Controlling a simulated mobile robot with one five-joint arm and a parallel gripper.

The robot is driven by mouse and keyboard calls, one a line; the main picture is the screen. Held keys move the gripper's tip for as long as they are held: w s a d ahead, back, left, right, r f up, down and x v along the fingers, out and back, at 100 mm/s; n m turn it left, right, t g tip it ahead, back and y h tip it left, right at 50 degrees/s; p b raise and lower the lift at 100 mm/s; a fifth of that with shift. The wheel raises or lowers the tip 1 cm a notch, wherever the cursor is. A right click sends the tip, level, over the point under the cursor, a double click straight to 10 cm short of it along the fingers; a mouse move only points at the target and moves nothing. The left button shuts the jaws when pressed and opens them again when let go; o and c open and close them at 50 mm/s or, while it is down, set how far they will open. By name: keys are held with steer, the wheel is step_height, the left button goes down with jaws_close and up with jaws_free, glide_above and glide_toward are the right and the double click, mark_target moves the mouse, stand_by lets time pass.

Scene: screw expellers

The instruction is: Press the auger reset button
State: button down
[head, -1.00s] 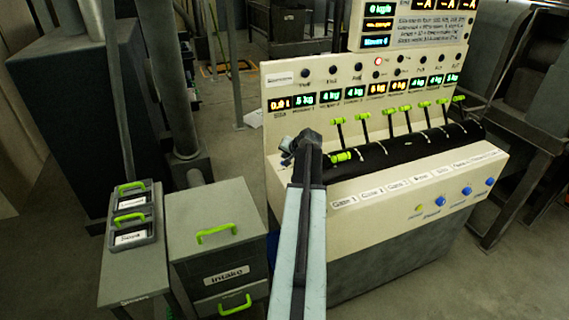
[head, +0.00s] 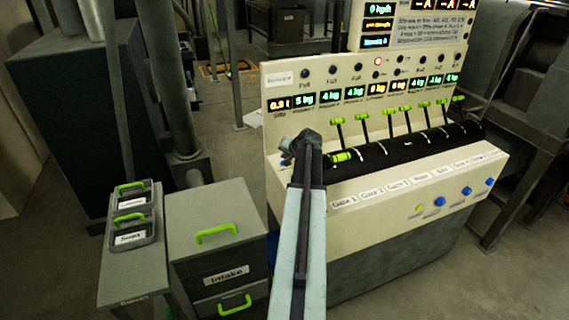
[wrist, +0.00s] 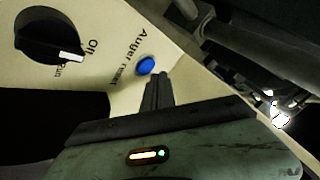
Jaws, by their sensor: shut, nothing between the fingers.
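In the wrist view, a round blue button (wrist: 147,65) sits on a cream panel beside the printed words "Auger reset". My gripper (wrist: 158,77) is shut and empty. Its dark fingertips end right at the button's lower right edge in that view. I cannot tell whether they touch it. The button's face is in plain sight. In the head view my arm reaches forward to the left part of the cream console (head: 390,220). The fingertips are not clearly visible there, and I cannot pick out the auger reset button.
A black rotary knob (wrist: 48,36) marked "Off" and "Run" is left of the button. Green-handled levers (head: 342,157) and several other buttons line the console. A grey Intake cabinet (head: 218,240) and a stand with green-handled trays (head: 130,228) are left of my arm.

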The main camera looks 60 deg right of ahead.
steer(key=shift+f+b, duration=0.45)
steer(key=shift+f+b, duration=0.45)
stand_by(0.7)
steer(key=shift+r, duration=0.15)
steer(key=shift+r+p, duration=0.8)
steer(key=shift+p, duration=0.1)
step_height(320, 180, up, 5)
steer(key=p, duration=0.5)
steer(key=shift+a+r, duration=0.1)
